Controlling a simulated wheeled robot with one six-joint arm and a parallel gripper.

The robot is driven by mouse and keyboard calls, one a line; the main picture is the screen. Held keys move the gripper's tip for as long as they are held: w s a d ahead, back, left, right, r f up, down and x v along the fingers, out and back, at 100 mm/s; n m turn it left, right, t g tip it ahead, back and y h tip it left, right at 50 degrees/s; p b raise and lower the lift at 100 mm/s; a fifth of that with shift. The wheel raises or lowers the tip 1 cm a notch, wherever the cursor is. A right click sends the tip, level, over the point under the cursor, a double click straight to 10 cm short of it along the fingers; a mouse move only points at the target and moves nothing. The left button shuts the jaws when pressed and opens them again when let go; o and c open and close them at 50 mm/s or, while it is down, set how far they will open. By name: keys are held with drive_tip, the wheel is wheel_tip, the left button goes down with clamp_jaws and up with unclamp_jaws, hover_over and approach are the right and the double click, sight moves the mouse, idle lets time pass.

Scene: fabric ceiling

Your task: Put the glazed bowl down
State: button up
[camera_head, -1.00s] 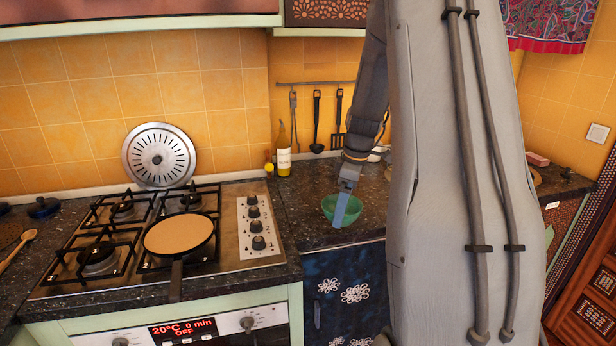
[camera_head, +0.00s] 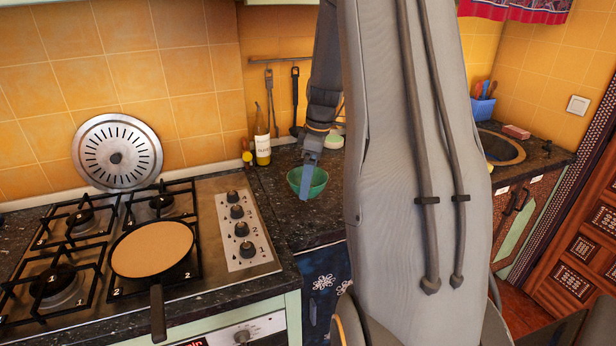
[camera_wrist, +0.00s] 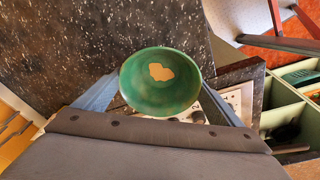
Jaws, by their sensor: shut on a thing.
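The glazed bowl (camera_head: 316,184) is green and stands out against the dark speckled counter (camera_head: 272,200) to the right of the stove. In the wrist view the bowl (camera_wrist: 160,84) sits between the two fingers of my gripper (camera_wrist: 160,98), open side toward the camera, with a tan patch inside. My gripper (camera_head: 309,180) is shut on the bowl, and one finger crosses its near side in the head view. The bowl looks upright or slightly tilted. I cannot tell whether its base touches the counter.
A stove with a pan (camera_head: 152,250) is at the left. A bottle (camera_head: 262,137) stands behind the bowl by the wall. A sink (camera_head: 500,148) and blue utensil holder (camera_head: 483,108) are at the right. My arm hides the counter's middle. Bare counter shows left of the bowl.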

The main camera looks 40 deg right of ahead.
drive_tip(key=shift+f+b, duration=1.6)
drive_tip(key=shift+f, duration=1.4)
drive_tip(key=shift+f, duration=0.45)
drive_tip(key=o, duration=1)
drive_tip(key=shift+r, duration=0.15)
drive_tip(key=r, duration=0.2)
drive_tip(key=r+b, duration=0.1)
drive_tip(key=r, duration=0.1)
drive_tip(key=d+r+b, duration=0.1)
drive_tip(key=r, duration=0.1)
drive_tip(key=shift+s+r, duration=0.3)
drive_tip(key=shift+s, duration=0.1)
drive_tip(key=shift+s+r, duration=0.1)
drive_tip(key=shift+r, duration=0.35)
drive_tip(key=shift+a, duration=0.15)
